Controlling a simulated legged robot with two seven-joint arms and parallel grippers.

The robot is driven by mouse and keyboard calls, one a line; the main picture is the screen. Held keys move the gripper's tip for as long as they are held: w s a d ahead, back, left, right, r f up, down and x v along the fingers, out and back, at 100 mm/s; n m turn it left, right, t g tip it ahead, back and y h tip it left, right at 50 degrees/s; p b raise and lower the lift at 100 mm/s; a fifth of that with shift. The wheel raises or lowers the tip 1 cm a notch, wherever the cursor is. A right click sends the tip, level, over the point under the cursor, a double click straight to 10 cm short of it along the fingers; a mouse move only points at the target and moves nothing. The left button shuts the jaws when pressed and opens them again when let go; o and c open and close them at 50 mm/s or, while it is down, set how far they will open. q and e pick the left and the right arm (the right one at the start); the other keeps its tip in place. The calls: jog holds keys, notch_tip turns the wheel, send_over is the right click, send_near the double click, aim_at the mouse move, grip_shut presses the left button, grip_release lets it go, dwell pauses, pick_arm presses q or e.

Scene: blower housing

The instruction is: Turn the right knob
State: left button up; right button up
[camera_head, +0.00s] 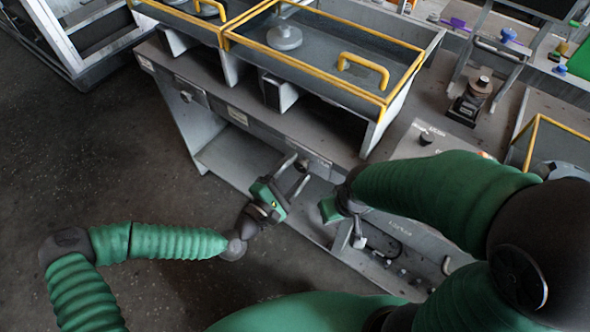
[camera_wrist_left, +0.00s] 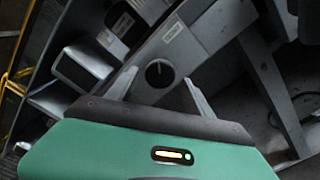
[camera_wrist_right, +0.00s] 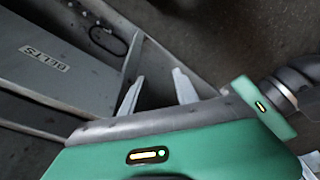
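A round black knob (camera_wrist_left: 159,73) shows in the left wrist view on a grey front panel, between and beyond the fingertips of my left gripper (camera_wrist_left: 154,84). The fingers are apart and no contact shows. In the head view my left gripper (camera_head: 296,172) is open near the bench's front rail. Another dark knob (camera_head: 187,96) sits further left on the front of the bench. My right gripper (camera_wrist_right: 157,90) is open and empty in the right wrist view, beside a grey panel labelled BELTS. In the head view its fingers are hidden.
Grey trays with yellow rims (camera_head: 330,80) stand on the bench (camera_head: 210,100). A black knob-like part (camera_head: 427,138) and a dark fixture (camera_head: 470,103) are on the bench top at right. Open floor (camera_head: 100,165) lies at the left.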

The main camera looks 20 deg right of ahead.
pick_arm(q)
jog(key=shift+s+r, duration=0.1)
jog(key=shift+r, duration=0.05)
jog(key=v, duration=1.6)
jog(key=shift+s+a+p, duration=0.25)
jog(key=shift+a+p, duration=0.1)
jog(key=shift+p, duration=0.05)
